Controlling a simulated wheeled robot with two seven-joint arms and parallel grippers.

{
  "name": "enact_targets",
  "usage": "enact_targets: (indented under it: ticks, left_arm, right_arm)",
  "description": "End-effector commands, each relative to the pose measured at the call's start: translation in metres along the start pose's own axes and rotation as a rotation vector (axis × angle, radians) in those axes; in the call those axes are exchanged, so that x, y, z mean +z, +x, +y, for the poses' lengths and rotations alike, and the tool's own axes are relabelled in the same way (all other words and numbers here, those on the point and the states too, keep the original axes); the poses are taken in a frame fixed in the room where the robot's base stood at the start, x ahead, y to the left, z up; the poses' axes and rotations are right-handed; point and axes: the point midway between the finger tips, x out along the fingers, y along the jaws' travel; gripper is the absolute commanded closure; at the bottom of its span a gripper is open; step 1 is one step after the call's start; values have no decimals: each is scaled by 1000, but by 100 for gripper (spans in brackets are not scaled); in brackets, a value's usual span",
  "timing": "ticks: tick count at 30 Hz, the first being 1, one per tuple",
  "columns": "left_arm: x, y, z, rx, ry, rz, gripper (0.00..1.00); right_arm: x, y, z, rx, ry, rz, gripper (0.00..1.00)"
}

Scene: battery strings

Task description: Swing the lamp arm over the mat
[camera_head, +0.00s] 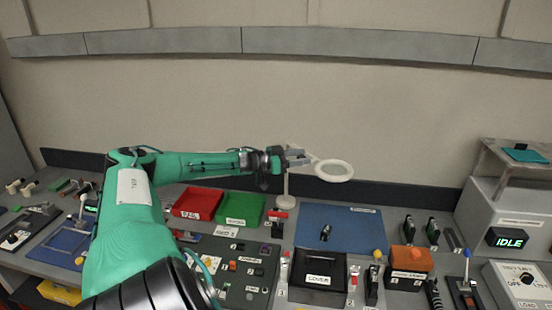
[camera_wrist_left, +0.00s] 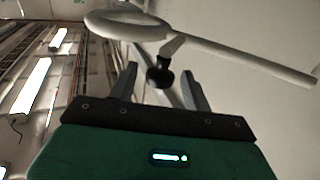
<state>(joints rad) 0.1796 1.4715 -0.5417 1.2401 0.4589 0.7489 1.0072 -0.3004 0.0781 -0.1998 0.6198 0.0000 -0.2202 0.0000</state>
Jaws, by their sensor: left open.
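The lamp has a white ring head (camera_head: 334,170) on a short arm and a thin white post (camera_head: 286,188). In the head view the ring shows above the far edge of the blue mat (camera_head: 318,216), against the wall and dark back strip. My left gripper (camera_head: 302,158) is at the lamp's arm, left of the ring. In the left wrist view, its open fingers (camera_wrist_left: 159,69) stand either side of a black knob (camera_wrist_left: 160,77) under the lamp. The ring head (camera_wrist_left: 125,25) and white post (camera_wrist_left: 245,62) cross above them. I cannot tell whether a finger touches the knob. My right gripper is out of view.
A red bin (camera_head: 197,204) and a green bin (camera_head: 240,208) stand left of the mat. A small dark part (camera_head: 326,233) lies on the mat. A black cover box (camera_head: 318,283) and an orange block (camera_head: 408,259) stand in front. A grey machine (camera_head: 512,190) is at right.

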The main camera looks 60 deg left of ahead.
Motion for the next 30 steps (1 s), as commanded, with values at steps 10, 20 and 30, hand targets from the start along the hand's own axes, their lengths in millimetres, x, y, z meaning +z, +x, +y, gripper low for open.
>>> enact_targets:
  ticks: [10, 20, 30]
  left_arm:
    - [2, -35, 1, 4, 1, -8, 51]
    - [0, -83, 0, 0, 4, -4, 51]
    - [0, -123, 0, 0, 3, -1, 51]
  right_arm:
    - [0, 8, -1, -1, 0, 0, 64]
    - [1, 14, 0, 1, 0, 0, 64]
    - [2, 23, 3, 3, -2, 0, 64]
